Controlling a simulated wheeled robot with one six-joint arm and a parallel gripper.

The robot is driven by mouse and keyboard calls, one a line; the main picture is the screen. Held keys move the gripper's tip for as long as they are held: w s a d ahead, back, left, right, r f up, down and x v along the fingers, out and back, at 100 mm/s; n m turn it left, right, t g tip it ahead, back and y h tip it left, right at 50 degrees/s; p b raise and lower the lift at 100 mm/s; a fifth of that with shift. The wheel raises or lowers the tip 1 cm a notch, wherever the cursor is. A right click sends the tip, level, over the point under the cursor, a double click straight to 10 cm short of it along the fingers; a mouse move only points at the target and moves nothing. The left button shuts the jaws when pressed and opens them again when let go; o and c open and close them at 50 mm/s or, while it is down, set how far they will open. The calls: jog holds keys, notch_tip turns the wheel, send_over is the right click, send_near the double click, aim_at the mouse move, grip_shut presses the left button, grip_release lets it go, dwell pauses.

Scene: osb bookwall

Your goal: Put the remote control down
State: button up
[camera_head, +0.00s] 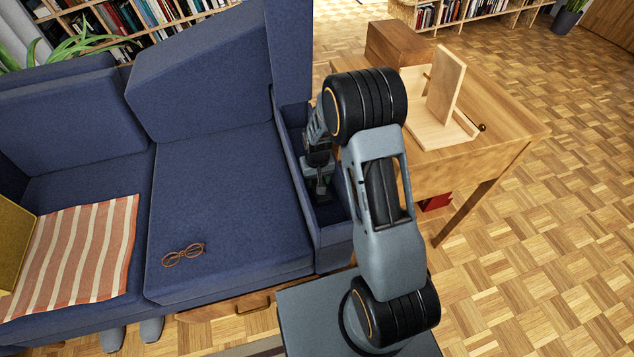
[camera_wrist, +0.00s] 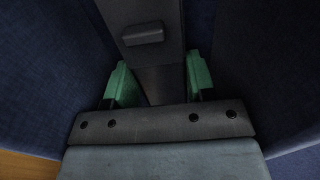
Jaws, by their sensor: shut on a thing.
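My gripper (camera_wrist: 160,82) has green fingertips, shut on a dark grey slab (camera_wrist: 155,50) with a small raised block, seemingly the remote control. In the head view my gripper (camera_head: 319,172) points down at the sofa's right armrest, where a narrow blue recess (camera_head: 333,238) opens. A dark piece shows below the fingers, too small to make out. Blue fabric walls stand on both sides in the wrist view. I cannot tell whether the slab touches the bottom.
The blue sofa (camera_head: 215,190) has brown glasses (camera_head: 184,255) and a striped cloth (camera_head: 85,250) on it. A wooden side table (camera_head: 490,130) at right carries a wooden bookend-like stand (camera_head: 444,100) and a brown box (camera_head: 398,42). Parquet floor lies open at right.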

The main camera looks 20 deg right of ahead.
aim_at(317, 180)
jog(key=shift+f, duration=0.5)
jog(key=shift+f, duration=0.1)
jog(key=o, duration=1)
jog(key=s+r+t+p, duration=0.1)
jog(key=s+r+p, duration=0.15)
jog(key=r, duration=0.85)
jog(key=s+r+p, duration=0.2)
jog(key=s+r, duration=0.2)
jog(key=r, duration=0.7)
jog(key=shift+t, duration=0.9)
jog(key=s+r, duration=0.1)
jog(key=s, duration=0.3)
jog(key=s+r, duration=0.2)
jog(key=s, duration=0.2)
jog(key=s+r, duration=0.2)
jog(key=s, duration=0.2)
jog(key=shift+d+r, duration=0.1)
jog(key=shift+r, duration=0.15)
